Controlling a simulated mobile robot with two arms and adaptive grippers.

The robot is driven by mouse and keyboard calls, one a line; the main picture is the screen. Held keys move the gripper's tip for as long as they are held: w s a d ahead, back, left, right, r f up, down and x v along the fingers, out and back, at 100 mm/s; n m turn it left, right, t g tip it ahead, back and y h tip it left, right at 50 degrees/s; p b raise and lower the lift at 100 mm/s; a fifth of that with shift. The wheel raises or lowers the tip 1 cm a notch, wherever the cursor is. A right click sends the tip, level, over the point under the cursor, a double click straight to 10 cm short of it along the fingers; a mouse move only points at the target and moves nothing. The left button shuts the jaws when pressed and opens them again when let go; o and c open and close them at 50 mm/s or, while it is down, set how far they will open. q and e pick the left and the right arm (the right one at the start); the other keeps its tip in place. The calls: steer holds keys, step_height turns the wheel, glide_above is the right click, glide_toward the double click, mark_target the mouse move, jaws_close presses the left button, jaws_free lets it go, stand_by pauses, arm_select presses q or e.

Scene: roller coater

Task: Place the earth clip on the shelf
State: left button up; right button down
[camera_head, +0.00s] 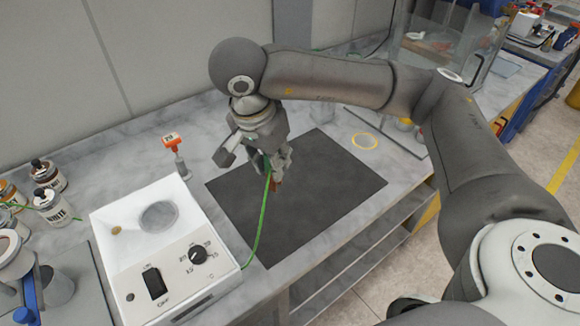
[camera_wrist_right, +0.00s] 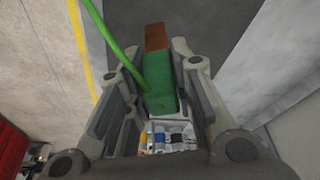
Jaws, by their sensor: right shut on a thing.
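My right gripper (camera_head: 277,166) points down above the dark mat (camera_head: 325,195) on the bench. It is shut on the earth clip (camera_head: 276,184), whose brown tip shows below the fingers. In the right wrist view the clip's green body (camera_wrist_right: 161,88) lies between the fingers, with its brown end pointing away. A green cable (camera_head: 262,220) runs from the clip down beside the white box. Metal shelf surfaces (camera_head: 345,272) show below the bench's front edge; how much room they have is partly hidden. My left gripper is out of view.
A white control box (camera_head: 175,240) with a knob and switch stands left of the mat. An orange-topped post (camera_head: 172,142) stands behind it. Paint jars (camera_head: 50,205) crowd the left. A yellow ring (camera_head: 365,141) lies right of the mat. My right arm spans the right side.

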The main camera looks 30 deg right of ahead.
steer(key=w+d+f+p, duration=0.1)
steer(key=w+d+f, duration=0.1)
steer(key=d+f, duration=0.1)
steer(key=w+d+f+p, duration=0.1)
steer(key=w+d+f, duration=0.1)
steer(key=d+f, duration=0.2)
steer(key=w+d+f+p, duration=0.1)
steer(key=w+d+f, duration=0.1)
steer(key=d+f, duration=0.1)
steer(key=shift+w+d+f+p, duration=0.1)
steer(key=shift+w+f+p, duration=0.1)
steer(key=shift+f, duration=0.2)
steer(key=shift+w+d+f+p, duration=0.1)
steer(key=shift+f+p, duration=0.1)
steer(key=shift+f, duration=0.5)
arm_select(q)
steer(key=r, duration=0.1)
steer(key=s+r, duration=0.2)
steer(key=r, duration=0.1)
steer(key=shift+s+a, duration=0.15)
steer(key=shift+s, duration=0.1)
arm_select(e)
steer(key=shift+f, duration=0.2)
steer(key=c, duration=1.3)
jaws_free()
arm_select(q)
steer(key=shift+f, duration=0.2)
arm_select(e)
steer(key=shift+o, duration=0.2)
